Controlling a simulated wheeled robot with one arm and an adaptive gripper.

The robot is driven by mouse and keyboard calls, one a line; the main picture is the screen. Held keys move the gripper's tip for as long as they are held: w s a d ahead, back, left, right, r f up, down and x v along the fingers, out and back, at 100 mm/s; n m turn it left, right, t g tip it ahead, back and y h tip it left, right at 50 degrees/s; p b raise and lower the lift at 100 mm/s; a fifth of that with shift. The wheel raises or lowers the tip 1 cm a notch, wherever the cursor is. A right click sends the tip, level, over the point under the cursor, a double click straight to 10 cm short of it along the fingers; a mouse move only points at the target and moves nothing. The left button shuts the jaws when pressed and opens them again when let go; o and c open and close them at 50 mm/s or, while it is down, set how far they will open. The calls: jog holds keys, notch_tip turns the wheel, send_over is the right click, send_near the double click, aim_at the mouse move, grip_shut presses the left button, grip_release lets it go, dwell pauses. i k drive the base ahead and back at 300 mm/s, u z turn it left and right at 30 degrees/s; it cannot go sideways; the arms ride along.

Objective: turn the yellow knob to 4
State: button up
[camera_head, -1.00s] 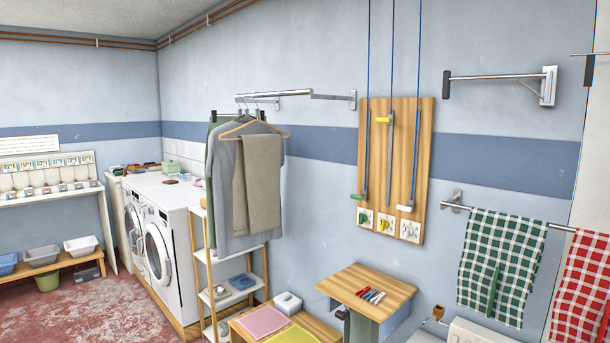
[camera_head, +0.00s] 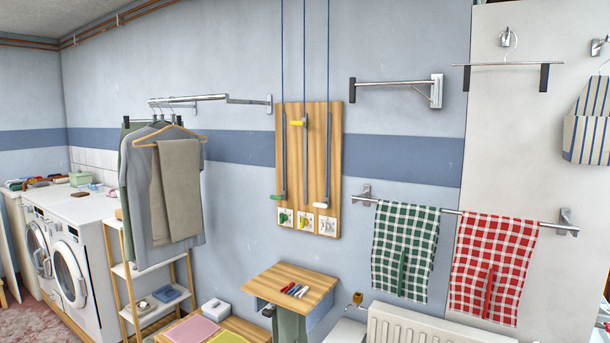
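I cannot make out a yellow knob with a number scale in this view. A yellow handle (camera_head: 297,123) sits on a sliding rod on the wooden wall board (camera_head: 334,150). A small brass-orange valve knob (camera_head: 357,298) stands at the left end of the radiator (camera_head: 420,328), too small to read any marks. My gripper is not in view.
A small wooden table (camera_head: 270,277) with coloured pens stands below the board. A green checked towel (camera_head: 420,225) and a red checked towel (camera_head: 510,240) hang above the radiator.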

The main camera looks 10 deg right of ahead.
aim_at(304, 222)
jog(key=z, duration=0.1)
jog(key=i, duration=1.15)
jog(key=u, duration=1.1)
jog(key=i, duration=0.55)
jog(key=u, duration=0.65)
